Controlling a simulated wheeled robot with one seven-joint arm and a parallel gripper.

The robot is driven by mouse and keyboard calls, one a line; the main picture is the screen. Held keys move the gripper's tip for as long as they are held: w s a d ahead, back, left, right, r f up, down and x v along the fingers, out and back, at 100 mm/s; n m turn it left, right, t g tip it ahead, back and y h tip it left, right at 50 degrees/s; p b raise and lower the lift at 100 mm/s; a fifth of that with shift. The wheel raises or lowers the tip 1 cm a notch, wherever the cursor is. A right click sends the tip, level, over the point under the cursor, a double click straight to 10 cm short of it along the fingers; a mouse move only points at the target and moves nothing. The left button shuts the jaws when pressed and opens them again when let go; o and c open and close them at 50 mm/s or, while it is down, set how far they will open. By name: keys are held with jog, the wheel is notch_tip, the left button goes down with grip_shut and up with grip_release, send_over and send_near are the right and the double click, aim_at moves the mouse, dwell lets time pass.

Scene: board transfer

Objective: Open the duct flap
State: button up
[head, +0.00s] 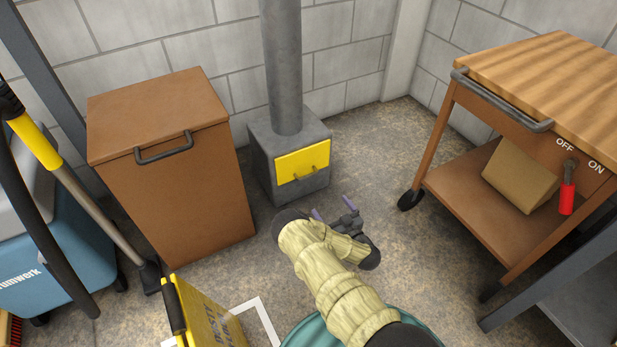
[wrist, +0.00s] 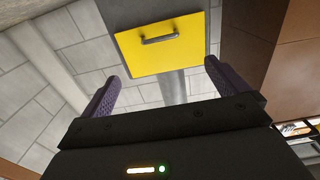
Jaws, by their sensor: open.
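The yellow duct flap (head: 303,160) sits on the front of a grey duct box (head: 262,158) and looks shut, flat against it. A small bar handle (head: 301,176) crosses its lower part. In the wrist view the flap (wrist: 188,55) and its grey handle (wrist: 160,38) show upside down at the top, beyond the fingertips. My gripper (head: 334,208) is in front of the box, a little to its right in the head view. It is open and empty, its purple fingers apart in the wrist view (wrist: 162,70). Neither finger touches the handle.
A grey pipe (head: 282,70) rises from the box to the ceiling side. A brown lidded bin (head: 185,195) stands left of it. A wooden-topped cart (head: 535,70) stands at the right. A yellow sign (head: 205,320) stands at the front left.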

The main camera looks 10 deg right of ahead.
aim_at(308, 177)
jog(key=b+x, duration=1)
jog(key=x, duration=0.7)
jog(key=shift+w, duration=0.1)
jog(key=c, duration=1.3)
jog(key=shift+o, duration=0.2)
jog(key=shift+a+r+p, duration=0.1)
jog(key=shift+a+p, duration=0.05)
jog(key=shift+p, duration=0.35)
